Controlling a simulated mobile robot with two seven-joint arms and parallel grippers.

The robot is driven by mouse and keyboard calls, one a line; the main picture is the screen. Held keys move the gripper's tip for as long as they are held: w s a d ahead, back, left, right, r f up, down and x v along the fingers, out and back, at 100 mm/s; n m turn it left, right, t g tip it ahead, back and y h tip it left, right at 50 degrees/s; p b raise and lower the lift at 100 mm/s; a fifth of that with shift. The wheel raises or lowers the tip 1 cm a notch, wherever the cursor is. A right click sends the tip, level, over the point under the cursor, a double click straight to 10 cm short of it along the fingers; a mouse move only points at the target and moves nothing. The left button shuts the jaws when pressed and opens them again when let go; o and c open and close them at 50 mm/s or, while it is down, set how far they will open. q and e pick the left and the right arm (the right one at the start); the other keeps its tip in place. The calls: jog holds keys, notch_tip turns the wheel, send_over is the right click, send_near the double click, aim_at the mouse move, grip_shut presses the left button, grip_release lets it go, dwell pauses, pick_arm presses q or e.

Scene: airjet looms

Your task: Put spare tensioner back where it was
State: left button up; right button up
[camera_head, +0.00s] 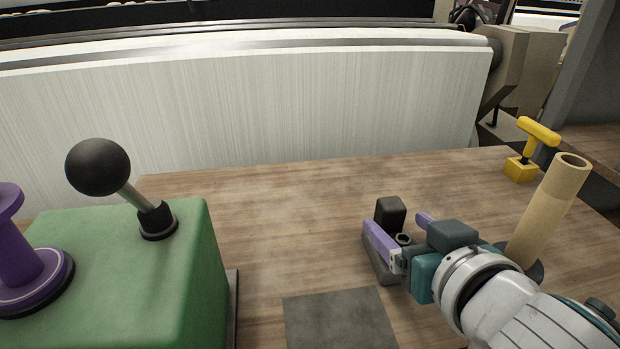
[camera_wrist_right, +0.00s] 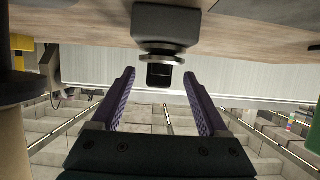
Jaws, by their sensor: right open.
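A small dark part that looks like the spare tensioner (camera_head: 390,212) stands on the wooden table, just beyond my right gripper's fingers. A small ring (camera_head: 403,239) shows near it, between the fingers. My right gripper (camera_head: 399,229) has purple finger pads and is open, low over the table. In the right wrist view the table is at the top, and the dark part (camera_wrist_right: 163,30) lies ahead of the open fingers (camera_wrist_right: 160,76), roughly centred between them. I cannot tell whether they touch it. A flat dark grey square (camera_head: 340,320) lies on the table nearer to me. My left gripper is not in view.
A green box (camera_head: 130,270) with a black ball lever (camera_head: 98,167) and a purple spool (camera_head: 30,255) stands at left. A tan tube (camera_head: 550,205) stands right, close to my right arm. A yellow T-handled piece (camera_head: 530,145) sits at the far right. The table's middle is clear.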

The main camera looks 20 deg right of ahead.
jog(key=x, duration=0.2)
jog(key=shift+w+d+f, duration=0.1)
jog(key=shift+w+d, duration=0.05)
jog(key=shift+w, duration=0.2)
grip_shut()
dwell(0.4)
